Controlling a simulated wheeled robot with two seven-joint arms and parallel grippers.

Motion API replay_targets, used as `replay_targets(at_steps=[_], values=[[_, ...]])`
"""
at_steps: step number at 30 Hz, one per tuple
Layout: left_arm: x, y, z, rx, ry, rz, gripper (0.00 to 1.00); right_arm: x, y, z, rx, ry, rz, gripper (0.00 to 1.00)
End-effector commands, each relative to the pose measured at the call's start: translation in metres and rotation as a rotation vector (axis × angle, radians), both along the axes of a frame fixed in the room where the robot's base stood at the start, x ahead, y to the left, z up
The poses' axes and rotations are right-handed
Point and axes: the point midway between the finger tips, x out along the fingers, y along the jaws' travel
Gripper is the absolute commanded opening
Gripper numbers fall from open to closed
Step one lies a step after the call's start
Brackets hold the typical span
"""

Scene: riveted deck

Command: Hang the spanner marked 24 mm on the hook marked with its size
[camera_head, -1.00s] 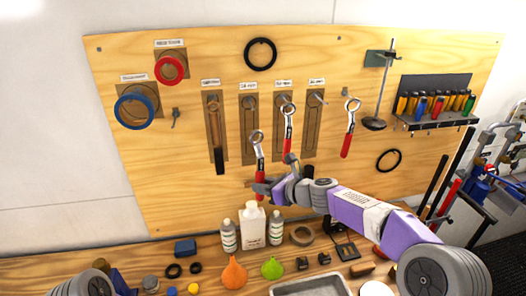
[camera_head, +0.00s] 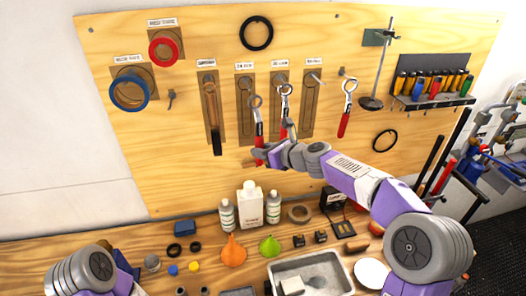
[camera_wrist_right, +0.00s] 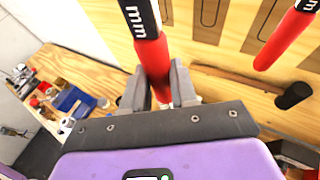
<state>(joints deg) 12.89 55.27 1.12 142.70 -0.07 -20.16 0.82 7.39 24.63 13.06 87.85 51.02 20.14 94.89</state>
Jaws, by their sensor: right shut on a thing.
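My right gripper (camera_head: 262,157) is shut on a red-handled ring spanner (camera_head: 259,130), held upright with its ring up. In the right wrist view the jaws (camera_wrist_right: 160,88) close around its red handle (camera_wrist_right: 160,70), below a black band reading "mm"; the number is out of view. The spanner's ring appears in front of the left spanner outline board (camera_head: 244,135), below its hook. I cannot tell its distance from the board. The size labels (camera_head: 245,66) above the hooks are too small to read surely. My left gripper is out of view.
A red spanner (camera_head: 285,103) hangs just right of the held one, and another (camera_head: 346,112) hangs farther right. A dark-handled tool (camera_head: 214,130) hangs left. Bottles (camera_head: 250,205), funnels (camera_head: 233,250) and a metal tray (camera_head: 335,268) stand on the bench below.

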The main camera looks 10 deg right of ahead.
Motion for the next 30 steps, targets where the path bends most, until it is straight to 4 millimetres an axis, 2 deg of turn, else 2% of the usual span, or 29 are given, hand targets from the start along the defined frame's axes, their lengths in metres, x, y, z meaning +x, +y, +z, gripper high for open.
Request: replay_targets(at_steps=[30], values=[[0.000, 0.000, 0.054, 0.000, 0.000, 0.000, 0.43, 0.062, 0.003, -0.002, 0.001, -0.001, 0.001, 0.00]])
